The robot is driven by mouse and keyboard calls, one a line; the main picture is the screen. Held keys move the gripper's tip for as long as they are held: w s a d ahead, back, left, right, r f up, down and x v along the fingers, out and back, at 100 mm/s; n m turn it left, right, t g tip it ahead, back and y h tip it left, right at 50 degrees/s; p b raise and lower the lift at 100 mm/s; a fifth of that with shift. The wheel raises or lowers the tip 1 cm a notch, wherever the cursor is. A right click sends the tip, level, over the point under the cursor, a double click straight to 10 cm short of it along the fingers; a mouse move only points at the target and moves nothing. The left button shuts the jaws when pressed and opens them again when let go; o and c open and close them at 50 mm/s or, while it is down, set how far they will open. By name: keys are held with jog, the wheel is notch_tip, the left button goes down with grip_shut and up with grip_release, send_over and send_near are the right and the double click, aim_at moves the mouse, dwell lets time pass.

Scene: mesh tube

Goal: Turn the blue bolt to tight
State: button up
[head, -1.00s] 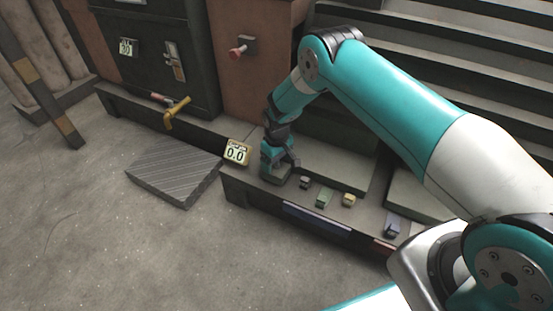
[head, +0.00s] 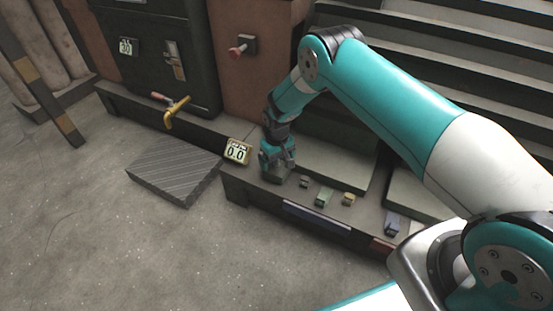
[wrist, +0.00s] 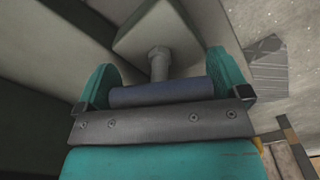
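My gripper (head: 277,158) points down at a small pale block (head: 276,174) on the low ledge. In the wrist view its teal fingers (wrist: 163,82) stand far apart. A blue bar (wrist: 160,93) lies crosswise between them, its ends meeting or passing behind the fingers. I cannot tell whether the bar is clamped. Past the bar, a grey bolt (wrist: 158,62) with a hex-like end stands against the pale block, which also shows in the wrist view (wrist: 150,28). The gripper hides the bolt in the head view.
Several small blocks (head: 323,197) line the ledge to the right. A yellow handle (head: 174,112) and a red-tipped knob (head: 238,49) are at the back left. A ridged grey slab (head: 172,170) lies on the floor. The floor in front is clear.

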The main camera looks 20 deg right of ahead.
jog(key=shift+r, duration=0.1)
notch_tip(320, 180, up, 17)
jog(key=p, duration=0.6)
jog(key=shift+r, duration=0.1)
jog(key=shift+r, duration=0.1)
